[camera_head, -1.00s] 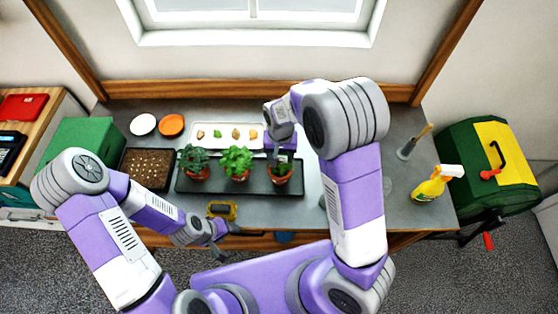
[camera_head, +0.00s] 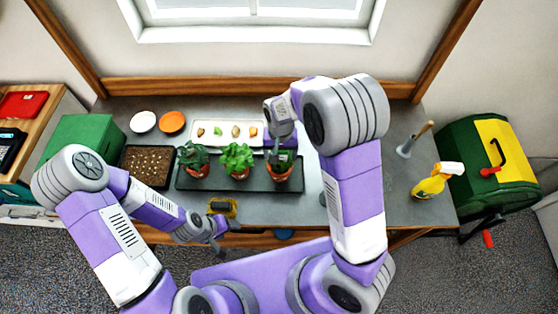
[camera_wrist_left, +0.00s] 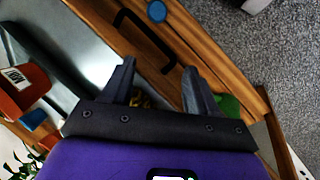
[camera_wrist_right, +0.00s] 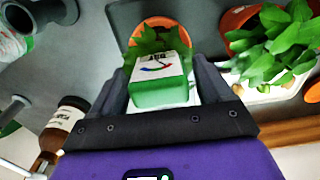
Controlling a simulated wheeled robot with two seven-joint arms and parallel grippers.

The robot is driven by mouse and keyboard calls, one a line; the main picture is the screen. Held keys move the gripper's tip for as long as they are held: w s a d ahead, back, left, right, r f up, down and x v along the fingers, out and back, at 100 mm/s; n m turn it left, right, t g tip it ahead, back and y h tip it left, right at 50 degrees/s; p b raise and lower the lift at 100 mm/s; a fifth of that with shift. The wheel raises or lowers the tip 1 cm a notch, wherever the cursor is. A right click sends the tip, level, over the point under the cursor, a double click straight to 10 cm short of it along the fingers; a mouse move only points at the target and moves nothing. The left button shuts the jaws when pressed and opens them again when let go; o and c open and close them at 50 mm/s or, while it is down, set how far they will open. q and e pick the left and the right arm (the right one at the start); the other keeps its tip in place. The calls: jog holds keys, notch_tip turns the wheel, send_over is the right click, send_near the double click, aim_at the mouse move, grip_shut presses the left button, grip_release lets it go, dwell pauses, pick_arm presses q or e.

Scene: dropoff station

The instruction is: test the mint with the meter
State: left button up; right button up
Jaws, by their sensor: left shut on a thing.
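Three potted plants stand on a dark tray (camera_head: 212,187): a left plant (camera_head: 192,157), a middle plant (camera_head: 238,157) and a right plant (camera_head: 279,172).
A white tray (camera_head: 226,141) with small samples lies behind the plants. A soil tray (camera_head: 147,167), white dish (camera_head: 143,122) and orange dish (camera_head: 172,122) are at left.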

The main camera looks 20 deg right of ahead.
pick_arm(q)
jog(key=f, duration=0.2)
jog(key=shift+s+a+f+g, duration=0.1)
jog(key=shift+s+f+g, duration=0.2)
jog(key=shift+s, duration=0.05)
pick_arm(e)
jog(key=shift+o, duration=0.7)
jog(key=shift+f, duration=0.45)
pick_arm(q)
jog(key=shift+r, duration=0.1)
pick_arm(e)
jog(key=shift+r, duration=0.1)
jog(key=shift+w+r+p, duration=0.1)
jog(key=shift+r+p, duration=0.55)
jog(key=shift+p, duration=0.1)
jog(key=r+p, duration=0.4)
jog(key=p, duration=0.1)
jog(key=shift+w+d+r, duration=0.15)
jog(key=shift+w+r, duration=0.15)
jog(key=shift+r, duration=0.1)
jog(key=r, duration=0.1)
jog(key=p, duration=0.1)
jog(key=s+r+p, duration=0.1)
jog(key=shift+a+r, duration=0.25)
jog(key=shift+r, duration=0.1)
pick_arm(q)
notch_tip(320, 180, up, 7)
jog(key=d, duration=0.1)
jog(key=shift+d+r, duration=0.15)
